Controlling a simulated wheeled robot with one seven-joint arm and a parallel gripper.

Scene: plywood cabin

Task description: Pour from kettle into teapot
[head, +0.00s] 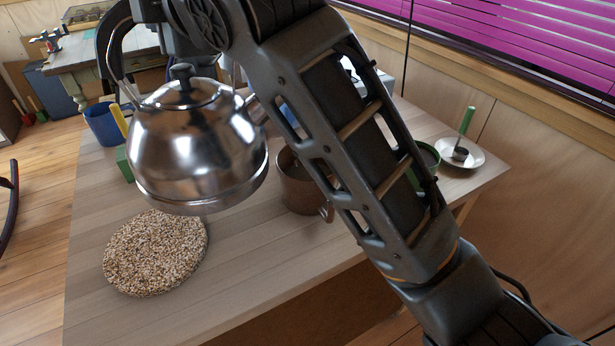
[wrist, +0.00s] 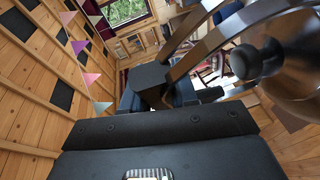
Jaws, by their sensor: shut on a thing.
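The shiny steel kettle (head: 196,145) hangs in the air above the table, about upright, with its black-knobbed lid on. My gripper (head: 182,38) is at the top of the head view, shut on the kettle's handle; the grip itself is largely hidden there. In the wrist view, a dark finger (wrist: 153,82) lies against the curved handle (wrist: 205,45), and the kettle's body (wrist: 295,80) shows at the right. A brown pot (head: 299,188), likely the teapot, stands on the table right of the kettle. My arm hides part of it, and its opening is barely visible.
A round speckled mat (head: 156,252) lies bare at the table's front left. A blue cup (head: 103,125) and a green block (head: 124,164) stand behind the kettle. A green-rimmed vessel (head: 429,156) and a white saucer (head: 477,160) stand at the right. The table's front middle is clear.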

